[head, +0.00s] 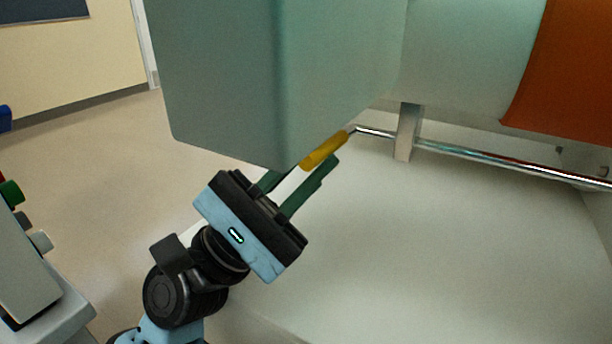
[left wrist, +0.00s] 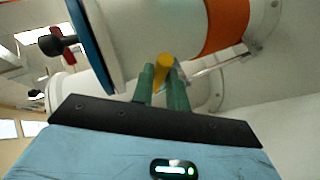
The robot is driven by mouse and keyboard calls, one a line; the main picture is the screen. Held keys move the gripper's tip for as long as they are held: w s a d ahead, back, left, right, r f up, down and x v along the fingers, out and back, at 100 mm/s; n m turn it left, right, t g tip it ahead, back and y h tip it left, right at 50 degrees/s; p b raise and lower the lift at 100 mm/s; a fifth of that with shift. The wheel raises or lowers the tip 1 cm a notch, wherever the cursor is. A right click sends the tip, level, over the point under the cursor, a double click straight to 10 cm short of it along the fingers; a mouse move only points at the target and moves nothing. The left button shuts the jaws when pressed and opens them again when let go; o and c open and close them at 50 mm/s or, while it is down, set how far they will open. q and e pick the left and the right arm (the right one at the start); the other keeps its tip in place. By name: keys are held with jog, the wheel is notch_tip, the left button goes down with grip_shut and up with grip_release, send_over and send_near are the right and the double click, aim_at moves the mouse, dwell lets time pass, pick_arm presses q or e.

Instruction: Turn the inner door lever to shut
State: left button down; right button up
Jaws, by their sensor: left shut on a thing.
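The inner door lever shows as a yellow grip (head: 325,150) on a thin metal rod, under the large grey-green housing in the head view. My left gripper (head: 297,186) is at the yellow grip, its green fingers on either side of it. In the left wrist view the yellow grip (left wrist: 164,66) sits between the two green fingertips (left wrist: 163,82), and the gripper is shut on it. The far part of the lever's rod and the inner door itself cannot be made out clearly. My right gripper is not in view.
The grey-green housing (head: 225,80) hangs close above my left gripper. A horizontal metal rail (head: 480,160) with an upright bracket (head: 407,132) runs to the right. An orange band (head: 565,75) wraps the pale cylinder. A panel with coloured knobs (head: 25,250) stands at left.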

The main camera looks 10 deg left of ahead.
pick_arm(q)
jog(key=shift+f, duration=0.1)
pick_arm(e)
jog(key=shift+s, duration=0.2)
pick_arm(q)
jog(key=c, duration=1.4)
grip_release()
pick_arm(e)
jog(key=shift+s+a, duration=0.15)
